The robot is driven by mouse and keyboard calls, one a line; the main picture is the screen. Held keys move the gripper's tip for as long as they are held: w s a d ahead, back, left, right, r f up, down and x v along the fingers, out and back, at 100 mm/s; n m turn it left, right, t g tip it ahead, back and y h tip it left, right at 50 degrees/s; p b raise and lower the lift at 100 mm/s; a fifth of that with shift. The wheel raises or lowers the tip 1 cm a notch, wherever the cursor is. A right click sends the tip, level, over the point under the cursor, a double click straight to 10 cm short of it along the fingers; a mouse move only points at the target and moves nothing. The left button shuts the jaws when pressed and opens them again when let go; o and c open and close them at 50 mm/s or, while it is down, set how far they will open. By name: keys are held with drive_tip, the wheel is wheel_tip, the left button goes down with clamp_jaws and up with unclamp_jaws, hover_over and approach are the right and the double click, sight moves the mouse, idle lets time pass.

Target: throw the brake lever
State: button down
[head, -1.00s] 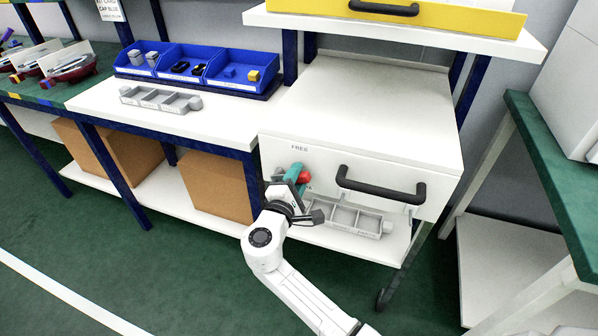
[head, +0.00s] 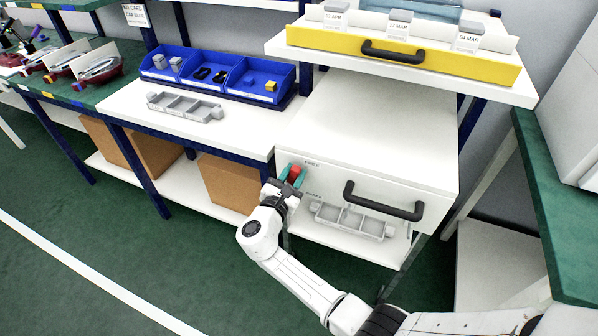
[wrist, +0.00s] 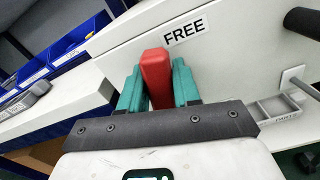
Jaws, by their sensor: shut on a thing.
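The red brake lever (head: 296,171) is on the left part of the white cart's front panel, beside a FREE label (head: 311,162). In the wrist view, the lever (wrist: 156,75) stands between the two teal fingers of my gripper (wrist: 157,90), left of the FREE label (wrist: 184,31). My gripper (head: 291,176) is shut on the lever in the head view. The fingers hide its sides, and the lever's base is hidden.
A black drawer handle (head: 383,201) sticks out right of the lever. A grey divided tray (head: 350,222) is on the shelf below. A yellow-fronted card rack (head: 400,57) is above the cart. A white-topped bench with blue bins (head: 215,75) stands to the left.

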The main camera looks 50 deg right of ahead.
drive_tip(key=shift+w+a+n+p, duration=0.15)
drive_tip(key=shift+w+n+p, duration=0.25)
drive_tip(key=shift+n, duration=0.3)
drive_tip(key=shift+w+a+n+p, duration=0.15)
drive_tip(key=shift+w+n+p, duration=0.2)
drive_tip(key=shift+n, duration=0.35)
drive_tip(key=shift+w, duration=0.1)
drive_tip(key=c, duration=0.9)
unclamp_jaws()
drive_tip(key=v, duration=1)
drive_tip(key=shift+a+r, duration=0.1)
drive_tip(key=shift+a, duration=0.3)
